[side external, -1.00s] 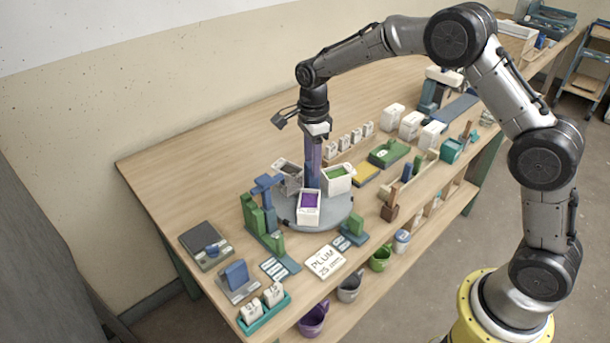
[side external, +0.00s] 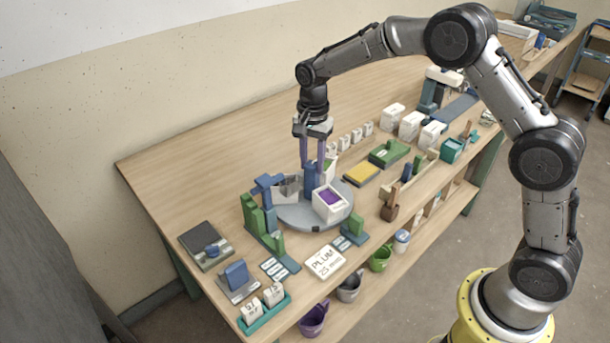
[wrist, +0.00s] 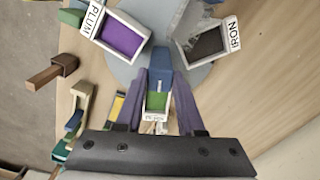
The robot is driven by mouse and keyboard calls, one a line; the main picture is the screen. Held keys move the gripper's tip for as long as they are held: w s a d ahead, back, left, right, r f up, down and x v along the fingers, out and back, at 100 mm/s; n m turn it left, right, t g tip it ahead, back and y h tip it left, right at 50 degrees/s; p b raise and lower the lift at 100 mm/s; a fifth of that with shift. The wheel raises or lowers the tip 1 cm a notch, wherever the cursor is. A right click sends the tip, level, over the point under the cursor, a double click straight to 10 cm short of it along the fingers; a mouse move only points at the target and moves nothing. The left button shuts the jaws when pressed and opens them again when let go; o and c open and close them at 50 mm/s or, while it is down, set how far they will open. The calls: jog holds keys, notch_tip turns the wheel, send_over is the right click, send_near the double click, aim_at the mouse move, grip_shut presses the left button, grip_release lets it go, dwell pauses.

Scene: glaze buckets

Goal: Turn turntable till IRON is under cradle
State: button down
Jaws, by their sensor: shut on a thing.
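The round grey turntable (side external: 300,216) carries three white buckets. The IRON bucket (side external: 287,188), dark inside, is at its left, close beside a blue bracket on a stand (side external: 268,184), apparently the cradle; whether it is directly under it I cannot tell. The IRON label shows in the wrist view (wrist: 235,33). The PLUM bucket (side external: 330,212), purple inside, is at the front right. The green-filled bucket (wrist: 156,115) is mostly hidden behind my fingers in the side view. My gripper (side external: 312,170) is shut on the blue post (wrist: 160,58) at the turntable's middle.
A green stepped block (side external: 252,213) stands left of the turntable. A PLUM 25 mm card (side external: 325,262) lies in front. White containers and a yellow pad (side external: 361,174) stand to the right. The back left of the bench is clear.

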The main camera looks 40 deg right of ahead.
dwell(0.3)
jog(key=n, duration=0.4)
jog(key=shift+r, duration=0.1)
jog(key=n, duration=0.3)
jog(key=shift+n, duration=0.4)
jog(key=c, duration=0.6)
grip_release()
jog(key=shift+r, duration=3.45)
